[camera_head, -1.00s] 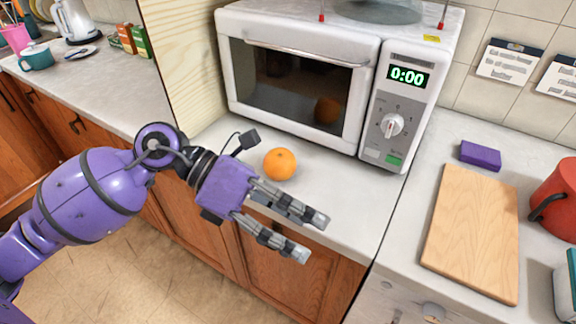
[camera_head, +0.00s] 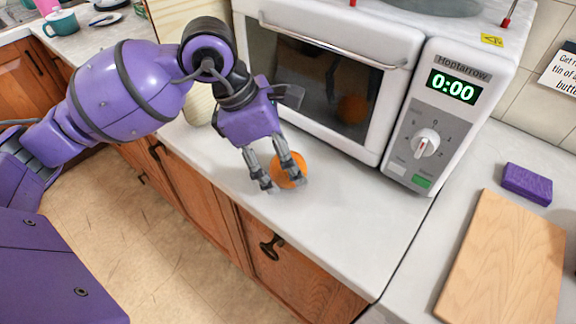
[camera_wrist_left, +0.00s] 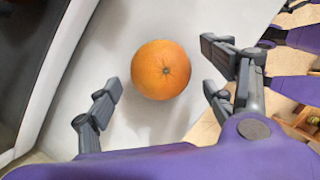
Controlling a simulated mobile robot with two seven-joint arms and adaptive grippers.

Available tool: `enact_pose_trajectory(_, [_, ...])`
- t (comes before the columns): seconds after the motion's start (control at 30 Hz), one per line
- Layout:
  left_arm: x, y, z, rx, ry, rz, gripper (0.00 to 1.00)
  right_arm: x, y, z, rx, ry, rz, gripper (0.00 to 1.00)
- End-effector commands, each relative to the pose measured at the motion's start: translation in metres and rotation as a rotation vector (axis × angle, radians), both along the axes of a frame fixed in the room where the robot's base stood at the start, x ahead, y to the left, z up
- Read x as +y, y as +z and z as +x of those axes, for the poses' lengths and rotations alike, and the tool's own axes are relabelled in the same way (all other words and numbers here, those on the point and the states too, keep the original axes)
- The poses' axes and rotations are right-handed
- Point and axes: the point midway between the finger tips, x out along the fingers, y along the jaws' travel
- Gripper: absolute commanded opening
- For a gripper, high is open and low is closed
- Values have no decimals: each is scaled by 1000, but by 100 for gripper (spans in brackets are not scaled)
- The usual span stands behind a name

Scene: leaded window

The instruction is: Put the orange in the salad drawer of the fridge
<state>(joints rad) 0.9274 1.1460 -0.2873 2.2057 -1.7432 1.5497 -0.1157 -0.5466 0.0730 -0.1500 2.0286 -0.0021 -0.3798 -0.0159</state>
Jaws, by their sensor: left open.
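The orange (camera_head: 289,172) rests on the pale counter in front of the microwave. My left gripper (camera_head: 282,187) is above and beside it, pointing down, and its fingers hide part of the orange in the head view. In the left wrist view the whole orange (camera_wrist_left: 161,70) shows ahead of the fingertips, between the lines of the spread fingers (camera_wrist_left: 160,95). The gripper is open and empty. No fridge or salad drawer is in view. My right gripper is not in view.
A white microwave (camera_head: 400,100) stands close behind the orange. The counter (camera_head: 345,235) is clear to the right and front. A wooden board (camera_head: 505,260) and a purple sponge (camera_head: 527,183) lie farther right. A teal mug (camera_head: 61,22) is at the far left.

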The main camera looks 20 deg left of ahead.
Motion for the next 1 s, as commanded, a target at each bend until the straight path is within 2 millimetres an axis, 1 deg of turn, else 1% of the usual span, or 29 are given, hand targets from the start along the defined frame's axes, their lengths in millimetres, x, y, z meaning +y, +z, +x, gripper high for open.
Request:
enact_pose_trajectory(0.03, [-6, -5, 3, 0, -2, -3, 75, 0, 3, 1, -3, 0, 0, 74])
enact_pose_trajectory(0.1, [-8, -14, 4, 0, 0, -2, 75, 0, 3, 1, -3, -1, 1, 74])
enact_pose_trajectory(0.2, [-11, -23, 6, 0, -1, -1, 75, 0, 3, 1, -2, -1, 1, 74])
enact_pose_trajectory(0.43, [-11, -25, 6, -1, -1, -1, 75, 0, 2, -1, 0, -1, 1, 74])
enact_pose_trajectory(0.47, [-11, -25, 6, -1, -1, -1, 74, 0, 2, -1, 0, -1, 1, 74])
enact_pose_trajectory(0.8, [-11, -25, 6, -1, -1, -1, 29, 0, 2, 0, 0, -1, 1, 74])
enact_pose_trajectory(0.87, [-11, -24, 6, -1, -1, -1, 22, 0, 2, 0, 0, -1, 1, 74])
enact_pose_trajectory(1.0, [-11, -24, 6, -2, -1, -1, 22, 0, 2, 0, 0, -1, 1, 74])
